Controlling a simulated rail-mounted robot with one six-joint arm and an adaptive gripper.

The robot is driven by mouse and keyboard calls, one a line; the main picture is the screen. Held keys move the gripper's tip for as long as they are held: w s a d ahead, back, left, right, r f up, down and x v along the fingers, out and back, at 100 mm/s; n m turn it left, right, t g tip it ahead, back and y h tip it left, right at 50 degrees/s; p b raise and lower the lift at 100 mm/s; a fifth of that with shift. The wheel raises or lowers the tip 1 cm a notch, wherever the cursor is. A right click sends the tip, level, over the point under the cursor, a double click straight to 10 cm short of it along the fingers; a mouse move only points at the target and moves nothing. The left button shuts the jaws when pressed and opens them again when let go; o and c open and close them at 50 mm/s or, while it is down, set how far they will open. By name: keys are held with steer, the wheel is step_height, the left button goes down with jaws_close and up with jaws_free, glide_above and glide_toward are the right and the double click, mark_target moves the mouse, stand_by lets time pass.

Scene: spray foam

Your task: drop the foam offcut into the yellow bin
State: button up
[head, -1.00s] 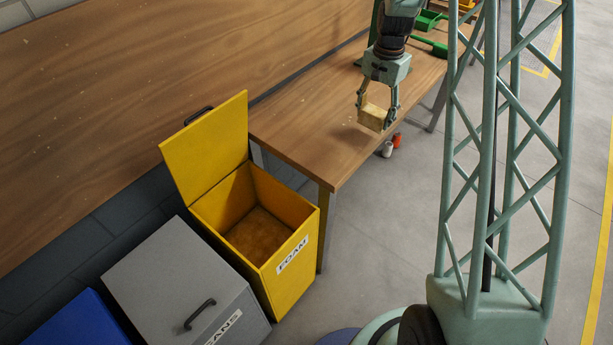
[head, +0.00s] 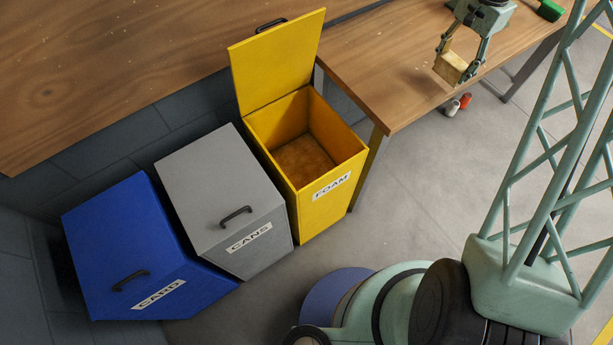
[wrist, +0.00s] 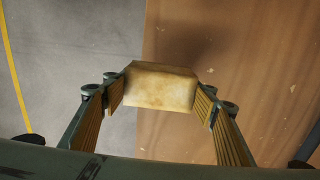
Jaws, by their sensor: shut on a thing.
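The foam offcut (head: 450,67) is a pale yellow-tan block. My gripper (head: 456,62) is shut on it, one finger on each side, above the front edge of the wooden bench in the head view. The block (wrist: 160,86) also shows between the ribbed finger pads of my gripper (wrist: 160,92) in the wrist view. The yellow bin (head: 318,195), labelled FOAM, stands on the floor to the left of my gripper, beside the bench end. Its lid (head: 278,62) is up and its inside is open; I see only a brownish bottom.
A grey CANS bin (head: 215,185) and a blue CARD bin (head: 140,240) stand left of the yellow bin, both lidded shut. The wooden bench (head: 390,75) lies right of the yellow bin. Small red and white items (head: 458,104) are on the floor beyond the bench edge.

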steer(key=shift+a, duration=0.1)
steer(key=shift+w+a+n, duration=0.15)
steer(key=shift+a+n, duration=0.15)
steer(key=shift+a, duration=0.25)
steer(key=a+n+b, duration=0.1)
steer(key=a+n, duration=0.2)
steer(key=a, duration=0.3)
steer(key=a+n+b, duration=0.2)
steer(key=a+n, duration=0.1)
steer(key=a, duration=0.4)
steer(key=a+n+b, duration=0.1)
steer(key=a+n, duration=0.2)
steer(key=a, duration=0.4)
steer(key=shift+w+f+n+b, duration=0.15)
steer(key=shift+w+n+b, duration=0.2)
steer(key=shift+n, duration=0.05)
steer(key=shift+a, duration=0.25)
steer(key=shift+a, duration=0.1)
